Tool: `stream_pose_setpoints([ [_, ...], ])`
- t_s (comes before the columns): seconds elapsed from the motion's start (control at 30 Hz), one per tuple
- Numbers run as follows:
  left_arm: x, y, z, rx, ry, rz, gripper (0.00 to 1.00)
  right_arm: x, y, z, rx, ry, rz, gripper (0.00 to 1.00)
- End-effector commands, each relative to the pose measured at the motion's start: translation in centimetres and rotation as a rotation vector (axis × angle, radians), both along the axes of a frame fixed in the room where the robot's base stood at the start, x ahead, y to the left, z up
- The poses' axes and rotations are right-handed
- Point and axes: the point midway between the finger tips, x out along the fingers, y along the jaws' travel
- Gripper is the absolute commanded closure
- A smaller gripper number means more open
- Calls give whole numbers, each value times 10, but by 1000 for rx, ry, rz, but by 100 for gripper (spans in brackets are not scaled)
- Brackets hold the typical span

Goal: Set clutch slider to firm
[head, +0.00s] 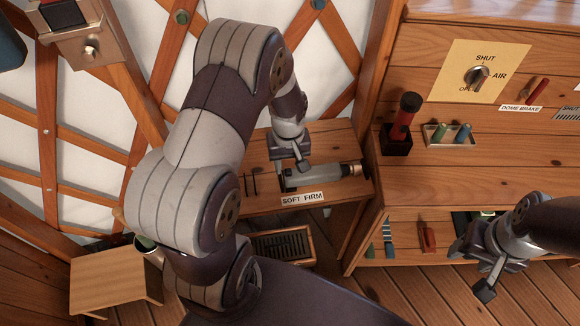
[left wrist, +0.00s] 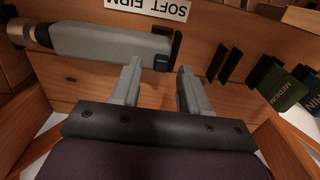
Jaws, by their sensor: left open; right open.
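The SOFT FIRM label (head: 303,198) is on the front edge of a wooden shelf, SOFT at left and FIRM at right. Behind it lies a grey body (head: 325,178) with a metal and reddish right end. In the left wrist view the grey body (left wrist: 100,45) ends in a dark plate (left wrist: 176,48), beside the upside-down label (left wrist: 150,8). I cannot tell which part is the sliding knob. My left gripper (head: 291,166) is open over the body's left end; its fingers (left wrist: 157,68) show near the dark plate. Contact is unclear. My right gripper (head: 470,270) is open and empty, low at right.
Dark slots (left wrist: 224,64) and a block marked MEDIUM (left wrist: 284,86) are beside the grey body. A slatted crate (head: 283,244) stands below the shelf.

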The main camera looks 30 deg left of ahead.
Motion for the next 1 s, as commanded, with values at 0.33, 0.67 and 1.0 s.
stream_pose_setpoints([
  [0.33,0,0,-17,1,-1,-1,55,0,0,-2,0,0,0,47],
  [0.67,0,0,-17,1,-1,-1,100,0,0,-3,0,0,0,47],
  [1.0,16,-20,-15,0,-2,-2,100,0,0,6,0,0,0,47],
])
